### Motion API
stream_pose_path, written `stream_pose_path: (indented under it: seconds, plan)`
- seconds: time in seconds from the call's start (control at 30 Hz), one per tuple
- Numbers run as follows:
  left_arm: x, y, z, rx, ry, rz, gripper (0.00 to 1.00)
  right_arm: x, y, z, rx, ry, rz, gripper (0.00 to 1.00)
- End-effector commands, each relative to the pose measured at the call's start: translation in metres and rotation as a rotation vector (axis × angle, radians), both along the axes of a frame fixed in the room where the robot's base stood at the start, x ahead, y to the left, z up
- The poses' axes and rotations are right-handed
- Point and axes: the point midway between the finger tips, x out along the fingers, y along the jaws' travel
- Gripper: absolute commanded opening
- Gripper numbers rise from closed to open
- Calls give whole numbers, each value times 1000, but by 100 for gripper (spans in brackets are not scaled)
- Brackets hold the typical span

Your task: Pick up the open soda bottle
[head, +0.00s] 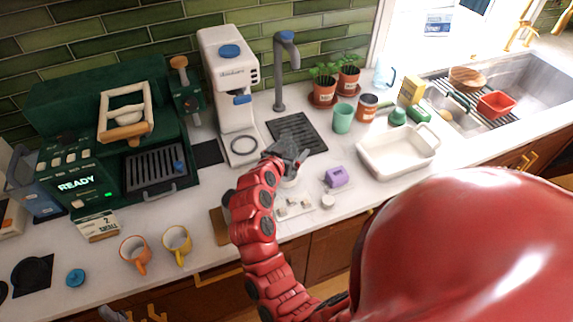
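I cannot pick out an open soda bottle for certain in the head view. A clear bluish vessel (383,75) stands at the back by the window, and a dark green bottle-like shape (459,101) lies at the sink; neither is clear enough to name. A red arm, which I take as my right, reaches up over the counter. Its grey gripper (290,157) is above a small white object (289,181), partly hidden; its finger opening is unclear. A grey piece at the bottom left edge, likely my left gripper (112,314), is mostly cut off.
A white basin (398,163), purple block (336,177) and teal cup (342,118) stand right of the gripper. A coffee machine (229,85) and black drain mat (297,133) are behind. Orange (135,254) and yellow (177,244) mugs stand front left. My red body hides the lower right.

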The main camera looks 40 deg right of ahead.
Motion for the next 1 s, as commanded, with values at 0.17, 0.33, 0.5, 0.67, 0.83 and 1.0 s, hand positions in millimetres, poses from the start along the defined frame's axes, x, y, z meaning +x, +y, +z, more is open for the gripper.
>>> stream_pose_path:
  seconds: [0.17, 0.33, 0.5, 0.67, 0.83, 1.0]
  plan:
    - [0, 0, 0, 0, 0, 0, 50, 1, -1, -1, 0, -2, 1, 100]
    - [0, 0, 0, 0, 0, 0, 50, 1, -1, -1, 0, -2, 1, 78]
    - [0, 0, 0, 0, 0, 0, 50, 1, -1, -1, -1, -1, 1, 48]
    - [0, 0, 0, 0, 0, 0, 50, 1, -1, -1, -1, -1, 0, 19]
    - [0, 0, 0, 0, 0, 0, 50, 1, -1, -1, -1, -1, 0, 0]
    - [0, 0, 0, 0, 0, 0, 50, 1, -1, 0, -2, -1, 0, 0]
